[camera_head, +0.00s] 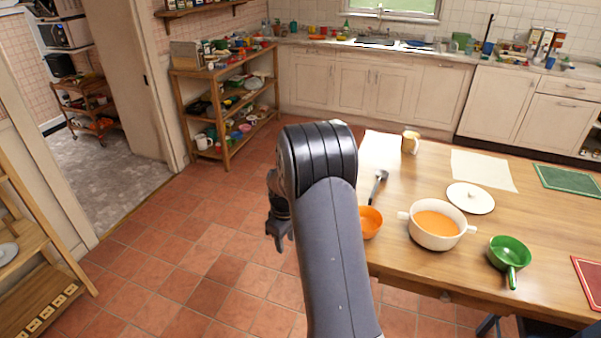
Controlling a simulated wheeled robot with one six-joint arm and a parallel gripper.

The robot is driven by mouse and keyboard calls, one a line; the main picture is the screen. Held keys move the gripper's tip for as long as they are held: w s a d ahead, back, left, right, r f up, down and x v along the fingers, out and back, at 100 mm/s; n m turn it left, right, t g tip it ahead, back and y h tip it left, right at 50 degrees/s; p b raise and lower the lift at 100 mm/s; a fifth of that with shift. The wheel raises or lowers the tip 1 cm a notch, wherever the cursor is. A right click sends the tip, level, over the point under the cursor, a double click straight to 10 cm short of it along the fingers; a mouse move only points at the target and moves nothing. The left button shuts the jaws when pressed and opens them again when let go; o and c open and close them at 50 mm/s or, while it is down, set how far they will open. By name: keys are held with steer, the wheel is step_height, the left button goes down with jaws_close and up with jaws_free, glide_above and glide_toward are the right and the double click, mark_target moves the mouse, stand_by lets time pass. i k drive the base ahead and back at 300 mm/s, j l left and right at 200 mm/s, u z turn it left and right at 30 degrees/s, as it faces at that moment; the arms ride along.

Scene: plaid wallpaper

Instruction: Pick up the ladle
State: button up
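The ladle (380,175) is grey and dark and lies on the wooden table (470,258) near its left edge, behind an orange bowl (371,222). My arm rises in front of the table's left edge, and the lower end of the ladle is close to the arm in the picture. My gripper (279,243) hangs to the left of the arm, over the tiled floor and apart from the ladle. It points down and is partly hidden by my arm. I cannot tell whether its fingers are open or shut.
A cream pot (407,228) of orange soup, a white lid (471,198), a green pan (509,253) and a mug (411,142) stand on the table. A wooden shelf unit (226,154) stands at the back left. The floor (180,270) left of my arm is clear.

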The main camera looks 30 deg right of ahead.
mark_target(381, 174)
steer(key=i+j+u, duration=0.2)
steer(key=i+u, duration=0.5)
steer(key=i+z, duration=0.6)
steer(key=z, duration=0.15)
steer(key=i+j+z, duration=0.2)
steer(key=z, duration=0.15)
steer(key=i+z, duration=0.2)
steer(key=z, duration=0.25)
steer(key=i+z, duration=0.2)
steer(key=z, duration=0.3)
steer(key=i+z, duration=0.2)
steer(key=z, duration=0.25)
steer(key=i+j+z, duration=0.15)
steer(key=z, duration=0.3)
steer(key=i+j+z, duration=0.25)
steer(key=z, duration=0.2)
steer(key=i+j, duration=0.05)
